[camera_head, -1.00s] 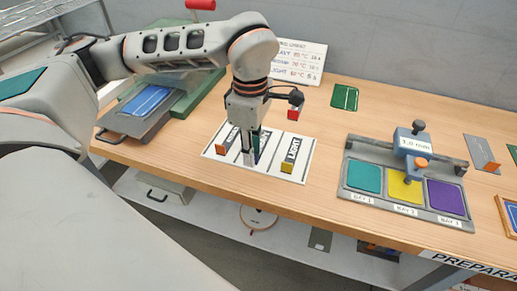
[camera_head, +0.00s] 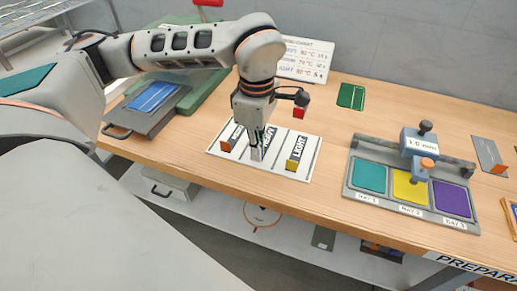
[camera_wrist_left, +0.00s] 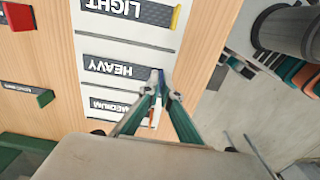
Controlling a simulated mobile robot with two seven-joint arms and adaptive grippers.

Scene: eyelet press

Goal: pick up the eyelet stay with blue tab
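The eyelet stay with blue tab is a dark strip marked HEAVY (camera_wrist_left: 108,66) in the middle of a white board (camera_head: 226,153), between the other two strips. Its blue tab (camera_wrist_left: 161,83) shows at my left fingertips in the wrist view. In the head view its label (camera_head: 268,138) shows beside the fingers. My left gripper (camera_head: 256,155) points down at the board; in the wrist view its fingertips (camera_wrist_left: 161,80) come together on the tab. I cannot tell whether the stay is clear of the board. My right gripper is out of view.
On the board, the LIGHT stay has a yellow tab (camera_head: 292,165) and the MEDIUM stay an orange tab (camera_head: 226,146). A grey tray (camera_head: 351,180) with teal, yellow and purple pads stands right. A green press (camera_head: 206,92) stands left. Bare wood lies between board and tray.

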